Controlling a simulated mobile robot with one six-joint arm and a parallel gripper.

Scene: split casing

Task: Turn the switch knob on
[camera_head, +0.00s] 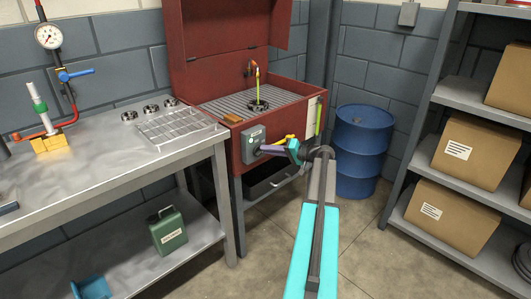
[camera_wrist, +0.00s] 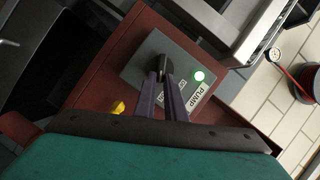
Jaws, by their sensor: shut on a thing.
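The switch knob (camera_wrist: 160,68) is small and black and sits on a grey switch box (camera_wrist: 137,66). The box (camera_head: 252,148) is fixed to the front of a red cabinet in the head view. My gripper (camera_wrist: 162,74) has its two purple fingers shut on the knob. In the head view my gripper (camera_head: 263,148) reaches the box from the right, and the knob is hidden by the fingertips. A round bright white-green light (camera_wrist: 199,76) and a label reading PUMP (camera_wrist: 194,99) are beside the knob. The fingers partly cover another label.
The red cabinet (camera_head: 215,60) has an open lid and a slatted top. A yellow part (camera_head: 285,139) is close to my fingers, on the right. A metal bench (camera_head: 75,160) stands at left, a blue drum (camera_head: 361,140) and shelves with boxes (camera_head: 476,150) at right.

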